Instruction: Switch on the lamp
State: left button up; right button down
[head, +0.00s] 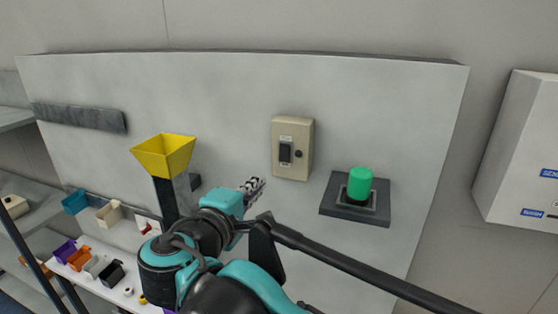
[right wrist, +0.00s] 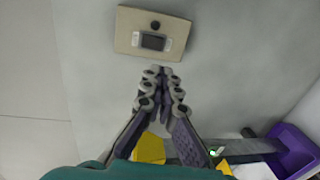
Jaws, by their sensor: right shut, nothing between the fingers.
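A beige switch box (head: 306,140) with a dark rocker switch (head: 285,153) and a small round dark knob is mounted on the pale panel. It also shows at the top of the right wrist view (right wrist: 128,28). A green lamp (head: 360,184) stands on a dark square base to the right of the box. I cannot tell whether it is lit. My right gripper (head: 255,187) is shut and empty, left of and below the switch box. In the right wrist view its closed fingertips (right wrist: 163,73) point toward the box, apart from it. My left gripper is not in view.
A yellow funnel (head: 163,155) on a dark post stands left of my right gripper. Several coloured bins (head: 75,202) are at the lower left. A white box (head: 525,140) hangs at the far right. The panel between gripper and switch box is clear.

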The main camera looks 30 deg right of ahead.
aim_at(283, 161)
jog(key=p+x, duration=0.3)
jog(key=x, duration=1)
jog(key=shift+w, duration=0.1)
jog(key=shift+w+d+f, duration=0.15)
jog(key=shift+w+d, duration=0.15)
jog(key=shift+d, duration=0.1)
jog(key=shift+w+d+f, duration=0.15)
jog(key=shift+d+f, duration=0.05)
jog(key=shift+w, duration=0.1)
jog(key=shift+f, duration=0.1)
